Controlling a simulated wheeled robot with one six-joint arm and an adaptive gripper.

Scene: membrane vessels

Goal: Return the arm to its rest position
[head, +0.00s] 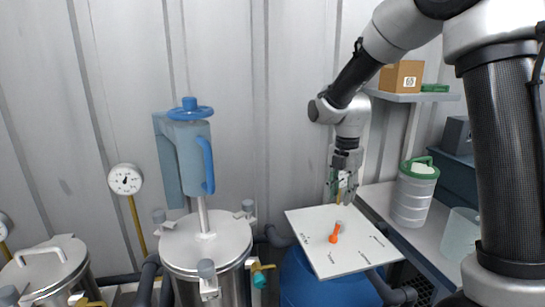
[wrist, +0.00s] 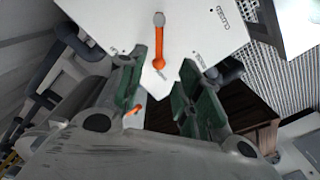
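My arm reaches in from the right in the head view and bends down at the wrist. My gripper (head: 343,196) hangs pointing down above the back right part of a white board (head: 312,262). In the wrist view my gripper (wrist: 163,62) shows two green-padded fingers standing apart, with no held object visible between them. An orange handle (head: 335,234) with a grey end is on the board, in front of the gripper in the head view. The handle also shows beyond the fingertips in the wrist view (wrist: 159,40). I cannot tell the exact height above the board.
A steel vessel (head: 205,245) with a blue-handwheel valve (head: 190,113) stands left of the board. A blue drum (head: 300,283) is beneath the board. At right, a bench holds a green-lidded container (head: 412,195), below a shelf with a cardboard box (head: 400,76).

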